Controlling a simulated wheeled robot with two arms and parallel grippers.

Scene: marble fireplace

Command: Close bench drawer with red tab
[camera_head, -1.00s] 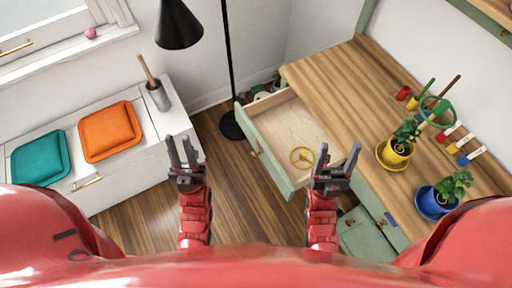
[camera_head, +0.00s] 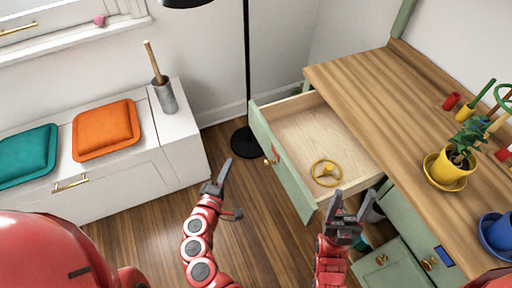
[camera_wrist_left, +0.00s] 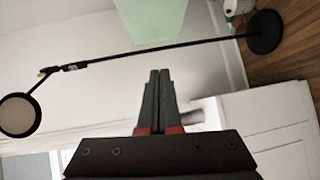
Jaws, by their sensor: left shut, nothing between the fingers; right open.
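The bench drawer (camera_head: 283,168) has a pale green front with a red tab and a brass knob (camera_head: 268,161). It is pulled far out of the wooden-topped bench (camera_head: 370,100), and a yellow wheel-shaped thing (camera_head: 326,173) lies inside. My left gripper (camera_head: 226,166) is shut and empty, in front of the drawer to its left and apart from it. Its closed fingers (camera_wrist_left: 158,80) also show in the left wrist view, with a pale green panel (camera_wrist_left: 150,25) beyond, probably the drawer front. My right gripper (camera_head: 353,198) is open and empty beside the drawer's near right corner; whether it touches is unclear.
A black floor lamp (camera_head: 247,80) stands behind the drawer's far left corner. A white bench (camera_head: 150,165) with teal and orange cushions is at left. Potted plants stand on the wooden top. A green front with a blue tab (camera_head: 444,256) is below.

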